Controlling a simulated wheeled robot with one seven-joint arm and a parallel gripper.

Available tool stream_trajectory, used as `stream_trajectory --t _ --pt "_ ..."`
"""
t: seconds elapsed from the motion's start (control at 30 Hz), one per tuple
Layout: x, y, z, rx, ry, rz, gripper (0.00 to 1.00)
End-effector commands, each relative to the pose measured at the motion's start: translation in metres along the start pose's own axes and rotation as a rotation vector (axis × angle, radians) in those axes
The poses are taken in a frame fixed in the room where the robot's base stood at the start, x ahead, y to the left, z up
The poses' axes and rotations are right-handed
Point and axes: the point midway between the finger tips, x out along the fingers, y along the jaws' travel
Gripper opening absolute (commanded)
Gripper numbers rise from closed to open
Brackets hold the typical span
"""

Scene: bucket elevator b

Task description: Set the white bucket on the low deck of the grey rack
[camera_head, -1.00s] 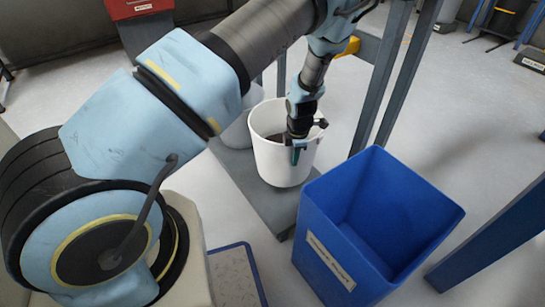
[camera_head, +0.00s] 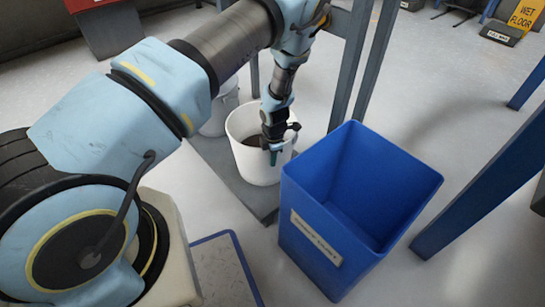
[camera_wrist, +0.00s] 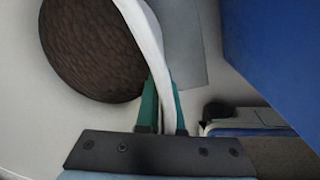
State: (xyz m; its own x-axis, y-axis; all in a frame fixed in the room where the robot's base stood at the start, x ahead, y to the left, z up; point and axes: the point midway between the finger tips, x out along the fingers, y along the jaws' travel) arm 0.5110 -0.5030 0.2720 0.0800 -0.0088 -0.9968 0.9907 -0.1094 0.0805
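The white bucket (camera_head: 252,168), with dark brown contents, is upright over the low deck (camera_head: 241,187) of the grey rack. Its base looks at or very close to the deck; I cannot tell whether it touches. My gripper (camera_head: 273,156) points down at the bucket's near right rim. In the wrist view, the green fingers of my gripper (camera_wrist: 165,112) straddle the white rim (camera_wrist: 150,45), one inside and one outside, closed onto it. The brown contents (camera_wrist: 92,50) also show there.
A blue bin (camera_head: 310,215) stands just right of the deck. Grey rack posts (camera_head: 350,65) rise behind the bucket. Another white container (camera_head: 218,115) stands behind it on the left. A blue-edged platform (camera_head: 222,268) lies in front, and a blue beam (camera_head: 490,185) at right.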

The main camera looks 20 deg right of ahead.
Motion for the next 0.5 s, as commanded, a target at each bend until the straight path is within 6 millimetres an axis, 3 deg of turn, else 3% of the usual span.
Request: stream_trajectory --t 0.23,0.5 --pt "0.0006 0.0023 0.0008 0.000 -0.001 0.006 0.00" --pt "0.0018 -0.0003 0.0000 0.001 0.000 0.000 0.32"
